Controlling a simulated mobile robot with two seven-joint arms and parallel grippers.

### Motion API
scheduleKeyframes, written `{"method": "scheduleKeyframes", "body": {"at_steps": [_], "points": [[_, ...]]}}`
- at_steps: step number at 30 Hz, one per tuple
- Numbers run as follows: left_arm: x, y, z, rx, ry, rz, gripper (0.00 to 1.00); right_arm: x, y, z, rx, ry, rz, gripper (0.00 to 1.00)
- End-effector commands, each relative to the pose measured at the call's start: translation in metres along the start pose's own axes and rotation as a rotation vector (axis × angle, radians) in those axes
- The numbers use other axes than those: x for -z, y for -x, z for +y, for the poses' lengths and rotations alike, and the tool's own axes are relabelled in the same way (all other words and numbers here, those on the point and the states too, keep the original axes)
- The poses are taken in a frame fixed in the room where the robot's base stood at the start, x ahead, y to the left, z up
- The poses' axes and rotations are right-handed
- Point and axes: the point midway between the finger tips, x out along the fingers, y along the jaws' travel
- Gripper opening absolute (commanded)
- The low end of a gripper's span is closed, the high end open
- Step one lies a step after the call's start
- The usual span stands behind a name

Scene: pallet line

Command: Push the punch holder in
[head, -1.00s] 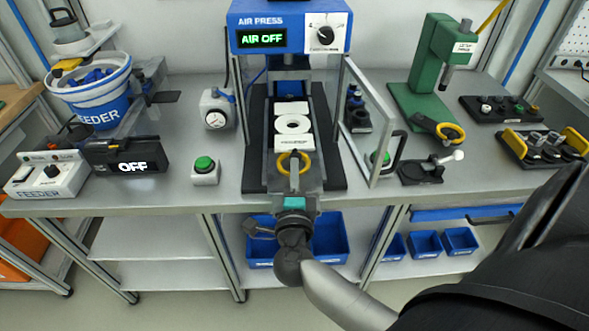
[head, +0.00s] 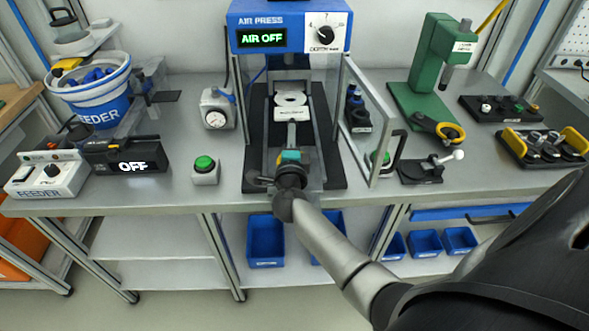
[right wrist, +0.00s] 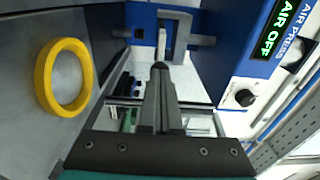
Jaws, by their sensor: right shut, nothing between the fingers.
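The punch holder (head: 290,114) is a pale block with a round disc on top. It sits between the rails of the air press (head: 290,22), back under the press head. My right gripper (head: 291,126) is shut and empty, pointing into the press with its fingertips at the front of the holder. I cannot tell if they touch it. In the right wrist view, the shut fingers (right wrist: 160,75) point into the press opening, with a yellow ring (right wrist: 63,77) beside them. My left gripper is not in view.
An open clear guard door (head: 370,120) stands right of the press. A green button box (head: 205,170) and a dial gauge (head: 217,108) are at its left. A green hand press (head: 430,70) is further right. The display reads AIR OFF.

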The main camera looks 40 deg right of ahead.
Motion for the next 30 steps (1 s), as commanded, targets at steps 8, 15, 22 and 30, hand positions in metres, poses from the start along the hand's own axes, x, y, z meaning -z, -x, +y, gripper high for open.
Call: {"method": "scheduleKeyframes", "body": {"at_steps": [8, 15, 22, 30], "points": [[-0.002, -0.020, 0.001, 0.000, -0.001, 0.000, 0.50, -0.004, -0.060, 0.003, 0.002, -0.002, 0.001, 0.00], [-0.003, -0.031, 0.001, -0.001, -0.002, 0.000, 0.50, -0.005, -0.089, 0.002, 0.001, 0.000, 0.000, 0.00], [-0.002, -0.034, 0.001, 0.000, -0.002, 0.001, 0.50, -0.006, -0.099, 0.001, 0.001, -0.001, -0.001, 0.00], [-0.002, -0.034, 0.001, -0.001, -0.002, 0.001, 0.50, -0.005, -0.101, -0.002, 0.005, -0.001, -0.001, 0.00]]}}
